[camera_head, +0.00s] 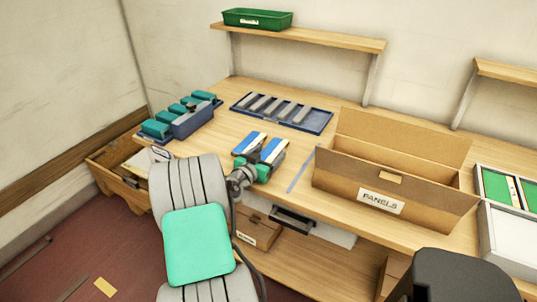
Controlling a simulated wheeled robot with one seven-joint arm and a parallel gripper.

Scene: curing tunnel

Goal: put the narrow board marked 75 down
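My arm reaches up from the bottom of the view to the table's front edge. Its wrist ends beside two blue-and-white striped pieces (261,148) with teal and dark parts around them. My gripper (257,168) seems to be at this spot, but its fingers cannot be told apart from these pieces. I cannot read a 75 on any board. Several narrow grey boards (277,108) lie side by side in a dark blue tray (318,122) at the back of the table. Whether a board is in my gripper is not clear.
An open cardboard box labelled PANELS (335,180) stands right of my wrist. A blue rack with teal blocks (192,121) is at the left. A green bin (257,18) sits on the shelf above. A tray with green panels (497,188) is far right. Bare wood (235,120) shows between rack and tray.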

